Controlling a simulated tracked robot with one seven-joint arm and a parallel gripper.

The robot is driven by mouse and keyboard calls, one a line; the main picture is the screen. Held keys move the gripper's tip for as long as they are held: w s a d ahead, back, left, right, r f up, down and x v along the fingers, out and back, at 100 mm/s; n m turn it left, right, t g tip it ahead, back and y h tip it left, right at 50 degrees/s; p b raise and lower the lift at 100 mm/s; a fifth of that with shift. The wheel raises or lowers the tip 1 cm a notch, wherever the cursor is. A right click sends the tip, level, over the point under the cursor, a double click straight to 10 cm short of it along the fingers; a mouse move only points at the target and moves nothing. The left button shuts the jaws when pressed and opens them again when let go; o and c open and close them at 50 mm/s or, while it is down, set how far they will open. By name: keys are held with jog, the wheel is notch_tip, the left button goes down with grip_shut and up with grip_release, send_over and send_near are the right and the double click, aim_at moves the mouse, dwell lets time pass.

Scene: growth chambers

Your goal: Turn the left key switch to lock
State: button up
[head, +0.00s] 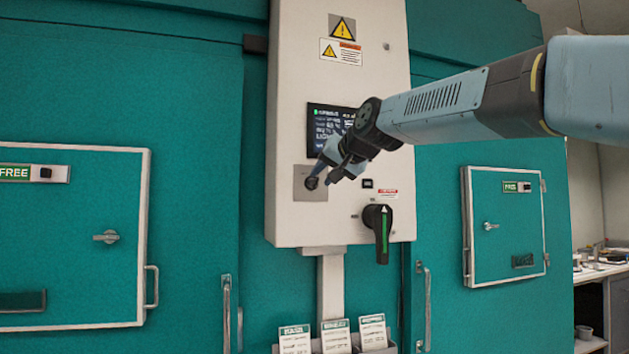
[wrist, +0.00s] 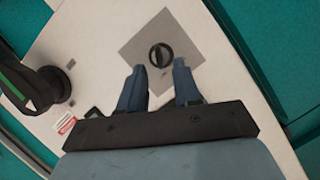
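A round black key switch (head: 312,183) with a raised bar sits on a square grey plate (head: 299,196) on the left of the white control panel (head: 292,90). The wrist view shows the switch (wrist: 160,55) nearly whole, its bar running roughly up and down the picture. My gripper (head: 326,181) is close in front of it. In the wrist view my gripper (wrist: 159,70) is open, with the switch just beyond the gap between the two fingertips. I see no contact, but the remaining distance is hard to judge. Any lock marking at the switch is too small to read.
A large black handle with a green stripe (head: 383,232) stands out lower right on the panel. A dark screen (head: 324,124) is above the switch. White-framed doors with FREE labels flank it, left (head: 75,248) and right (head: 505,245). Card holders (head: 333,336) stand below.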

aim_at(318, 179)
jog(key=shift+x, duration=1.8)
